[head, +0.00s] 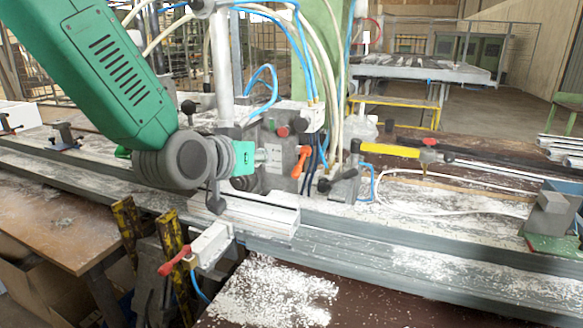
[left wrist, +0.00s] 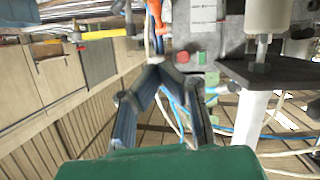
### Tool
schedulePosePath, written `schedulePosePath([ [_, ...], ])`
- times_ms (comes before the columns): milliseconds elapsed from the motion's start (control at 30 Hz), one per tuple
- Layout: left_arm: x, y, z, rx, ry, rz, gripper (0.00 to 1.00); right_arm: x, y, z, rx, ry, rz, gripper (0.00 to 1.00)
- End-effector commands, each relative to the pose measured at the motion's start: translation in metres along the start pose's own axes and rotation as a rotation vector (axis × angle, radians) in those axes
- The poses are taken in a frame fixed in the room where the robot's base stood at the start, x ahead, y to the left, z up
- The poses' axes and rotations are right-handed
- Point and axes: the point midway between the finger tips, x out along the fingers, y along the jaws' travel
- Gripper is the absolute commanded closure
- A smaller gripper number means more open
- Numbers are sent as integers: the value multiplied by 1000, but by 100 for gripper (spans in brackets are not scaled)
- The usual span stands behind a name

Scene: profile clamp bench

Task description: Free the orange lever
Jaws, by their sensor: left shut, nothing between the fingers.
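The orange lever (head: 301,161) stands upright, slightly tilted, on the grey clamp unit behind the rail in the head view. Contact with the lever cannot be told. My right gripper is not seen.
A white block (head: 250,215) lies on the long grey rail (head: 440,255) below the gripper. A clamp with a red handle (head: 175,261) stands in front. Blue and white hoses hang around the clamp unit. A yellow bar (head: 390,150) extends to its right.

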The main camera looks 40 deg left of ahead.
Motion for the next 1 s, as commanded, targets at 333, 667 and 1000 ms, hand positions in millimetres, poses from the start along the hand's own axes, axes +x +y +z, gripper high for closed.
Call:
schedulePosePath([
  [333, 40, 0, 1, 0, -1, -1, 100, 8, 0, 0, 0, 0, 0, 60],
  [667, 106, 0, 5, 0, -2, 0, 100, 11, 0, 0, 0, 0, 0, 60],
  [1000, 127, 0, 28, 0, 1, 1, 100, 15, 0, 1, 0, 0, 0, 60],
])
